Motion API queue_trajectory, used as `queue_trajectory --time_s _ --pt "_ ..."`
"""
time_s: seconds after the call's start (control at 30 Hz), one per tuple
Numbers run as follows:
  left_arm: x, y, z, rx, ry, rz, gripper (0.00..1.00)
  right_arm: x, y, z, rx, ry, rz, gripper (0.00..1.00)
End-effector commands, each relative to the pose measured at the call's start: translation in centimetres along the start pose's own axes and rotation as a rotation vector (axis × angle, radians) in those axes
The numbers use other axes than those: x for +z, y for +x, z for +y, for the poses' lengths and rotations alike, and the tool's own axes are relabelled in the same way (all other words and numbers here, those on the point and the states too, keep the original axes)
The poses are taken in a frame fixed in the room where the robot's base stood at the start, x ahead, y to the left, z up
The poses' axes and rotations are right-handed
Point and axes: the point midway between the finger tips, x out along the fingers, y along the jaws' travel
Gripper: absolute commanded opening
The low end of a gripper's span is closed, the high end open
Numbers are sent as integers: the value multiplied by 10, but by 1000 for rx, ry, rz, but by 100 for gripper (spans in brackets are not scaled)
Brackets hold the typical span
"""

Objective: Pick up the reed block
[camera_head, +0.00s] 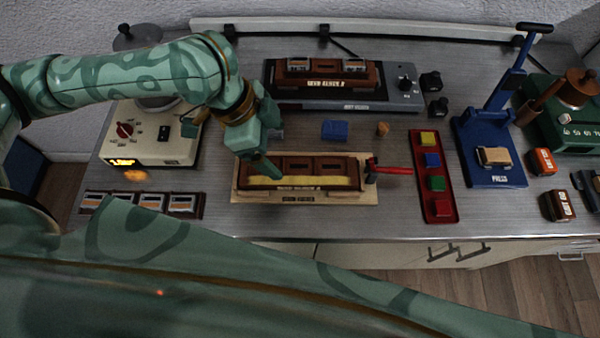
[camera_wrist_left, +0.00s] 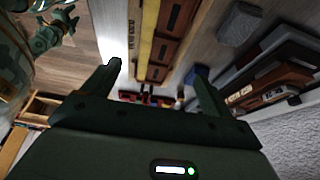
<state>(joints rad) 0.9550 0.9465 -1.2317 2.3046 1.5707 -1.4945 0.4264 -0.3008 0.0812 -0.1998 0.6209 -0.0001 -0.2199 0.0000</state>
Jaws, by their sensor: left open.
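A long brown block with dark slots and a yellow strip along its front (camera_head: 297,170) lies on a pale wooden board (camera_head: 240,196) at mid-bench. Another brown block (camera_head: 318,82), whose label seems to read "reed block", sits on a grey device (camera_head: 345,98) behind it. My left gripper (camera_head: 266,155) is open above the left part of the front block. In the left wrist view, its spread fingers (camera_wrist_left: 155,75) frame that block (camera_wrist_left: 168,45), with nothing held. A green part at that view's upper left (camera_wrist_left: 50,30) may be my right gripper; its jaws are unclear.
A red-handled tool (camera_head: 388,170) lies at the board's right end. A red tray of coloured blocks (camera_head: 445,208) and a blue press (camera_head: 490,150) stand further right. A blue block (camera_head: 334,130) lies behind the board. A cream control box (camera_head: 150,148) stands left.

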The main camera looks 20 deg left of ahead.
Motion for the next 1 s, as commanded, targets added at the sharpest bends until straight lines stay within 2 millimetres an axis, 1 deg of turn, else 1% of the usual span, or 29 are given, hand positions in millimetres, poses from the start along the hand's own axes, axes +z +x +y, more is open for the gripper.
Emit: queue_trajectory --time_s 0.03,0.1,0.2,0.37,0.47,0.63,0.73,0.9,0.93,0.97,1.0 --pt "2 17 0 6 -1 0 85 3 9 -1 -2 0 -6 43" --pt "2 30 1 5 -1 -1 85 4 14 -2 -3 0 -8 43" --pt "1 40 0 2 -1 -1 85 5 18 -3 -5 0 -10 43" --pt "1 48 1 1 0 -1 85 6 21 -4 -6 0 -12 43" --pt "2 61 3 4 -1 0 85 8 28 -5 -8 0 -17 43" --pt "3 91 5 4 -1 -2 85 14 45 -7 -12 0 -28 43" --pt "2 98 5 1 0 -2 85 15 47 -7 -12 0 -30 43" --pt "1 95 5 -1 1 -1 85 14 45 -7 -12 0 -28 43" --pt "1 95 5 -1 1 -1 80 14 45 -7 -12 0 -28 43" --pt "1 95 5 -1 1 -1 72 14 45 -7 -12 0 -28 43" --pt "1 95 5 -1 1 -1 60 14 45 -7 -12 0 -28 43"
